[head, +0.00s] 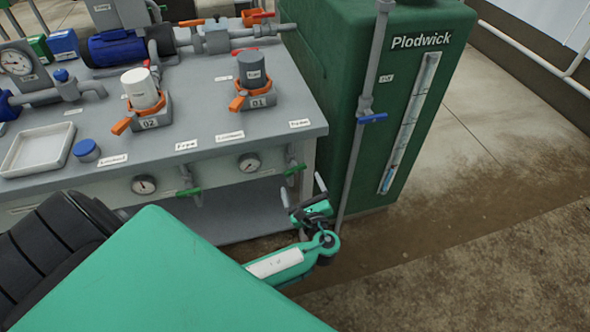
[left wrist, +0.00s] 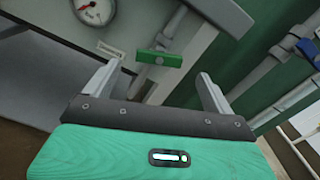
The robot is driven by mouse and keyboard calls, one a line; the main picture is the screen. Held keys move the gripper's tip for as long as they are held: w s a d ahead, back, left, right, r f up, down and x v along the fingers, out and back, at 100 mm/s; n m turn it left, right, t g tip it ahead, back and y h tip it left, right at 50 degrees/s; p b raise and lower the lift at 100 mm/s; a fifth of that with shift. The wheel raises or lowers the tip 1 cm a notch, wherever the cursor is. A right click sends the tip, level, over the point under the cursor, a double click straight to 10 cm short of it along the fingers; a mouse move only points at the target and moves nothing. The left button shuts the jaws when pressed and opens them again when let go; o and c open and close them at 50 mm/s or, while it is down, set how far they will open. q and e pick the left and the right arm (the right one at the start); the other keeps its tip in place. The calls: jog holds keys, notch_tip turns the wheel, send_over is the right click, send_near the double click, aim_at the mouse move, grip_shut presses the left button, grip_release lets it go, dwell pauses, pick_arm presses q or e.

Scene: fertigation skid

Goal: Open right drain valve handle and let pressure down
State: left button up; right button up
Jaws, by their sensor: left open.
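The right drain valve handle (head: 295,170) is a short green lever on a grey vertical pipe at the bench's front right. It lies across its pipe. In the left wrist view the green handle (left wrist: 158,59) shows between and just beyond my fingertips. My left gripper (head: 302,189) is open and empty, close in front of and slightly below the handle, with no contact visible. A second green drain handle (head: 188,192) sits further left, also across its pipe. A round pressure gauge (head: 249,162) is on the panel left of the right handle; it also shows in the wrist view (left wrist: 95,10).
The green Plodwick tank (head: 350,130) stands right of the bench, with a vertical pipe and blue valve handle (head: 373,118) on its near side. The bench top (head: 215,125) overhangs the drain valves. Orange-handled filter housings stand on it. Floor at right is clear.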

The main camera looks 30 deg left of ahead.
aim_at(296, 171)
pick_arm(q)
jog(key=x, duration=0.7)
jog(key=shift+w+a, duration=0.2)
pick_arm(e)
jog(key=shift+w+r, duration=0.1)
jog(key=shift+r, duration=0.1)
pick_arm(q)
jog(key=c, duration=1)
jog(key=shift+f, duration=0.1)
pick_arm(e)
jog(key=shift+f, duration=0.1)
